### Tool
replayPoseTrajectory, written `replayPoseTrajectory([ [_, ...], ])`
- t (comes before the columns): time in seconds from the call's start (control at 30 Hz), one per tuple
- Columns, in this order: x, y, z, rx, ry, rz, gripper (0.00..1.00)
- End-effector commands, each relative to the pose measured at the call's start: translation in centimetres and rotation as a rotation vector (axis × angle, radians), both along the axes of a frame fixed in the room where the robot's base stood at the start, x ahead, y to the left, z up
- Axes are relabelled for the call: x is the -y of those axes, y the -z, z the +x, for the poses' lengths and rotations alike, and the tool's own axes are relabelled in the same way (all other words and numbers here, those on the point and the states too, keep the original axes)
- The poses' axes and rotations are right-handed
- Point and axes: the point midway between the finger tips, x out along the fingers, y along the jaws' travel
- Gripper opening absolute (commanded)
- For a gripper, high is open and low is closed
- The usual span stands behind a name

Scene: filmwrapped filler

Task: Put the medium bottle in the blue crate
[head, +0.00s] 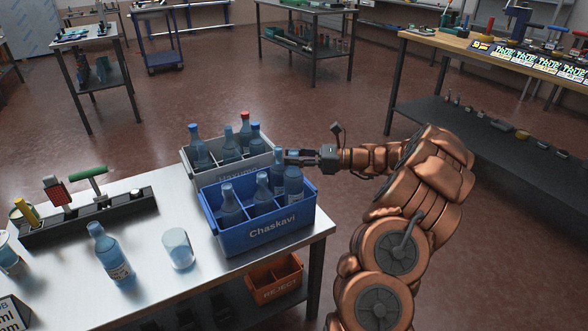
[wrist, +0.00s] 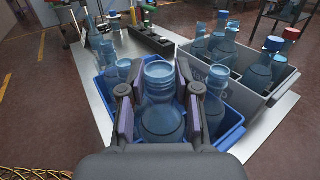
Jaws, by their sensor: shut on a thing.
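My gripper (head: 292,158) is shut on a blue translucent bottle (head: 293,186) with no cap. In the wrist view the bottle (wrist: 162,115) stands between the two fingers. It is upright at the right end of the blue crate (head: 270,232), marked "Chaskavi"; its lower part is hidden by the crate wall, so I cannot tell whether it touches the bottom. Other blue bottles, such as one at the left (head: 230,207) and one in the middle (head: 262,192), stand in the crate's compartments. Another bottle (head: 278,165) shows just behind the held one.
A grey crate (head: 189,160) with several capped bottles stands directly behind the blue one. A dark rack (head: 90,222) lies at the left. An orange reject crate (head: 274,288) is below.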

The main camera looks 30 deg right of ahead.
Motion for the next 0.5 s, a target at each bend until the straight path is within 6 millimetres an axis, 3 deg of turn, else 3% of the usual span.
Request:
replayPoseTrajectory([
  [0.3, 0.0, 3.3, 0.0, -0.001, 0.000, 0.001, 0.00],
  [0.5, 0.0, 3.7, 0.0, 0.002, 0.000, 0.000, 0.00],
])
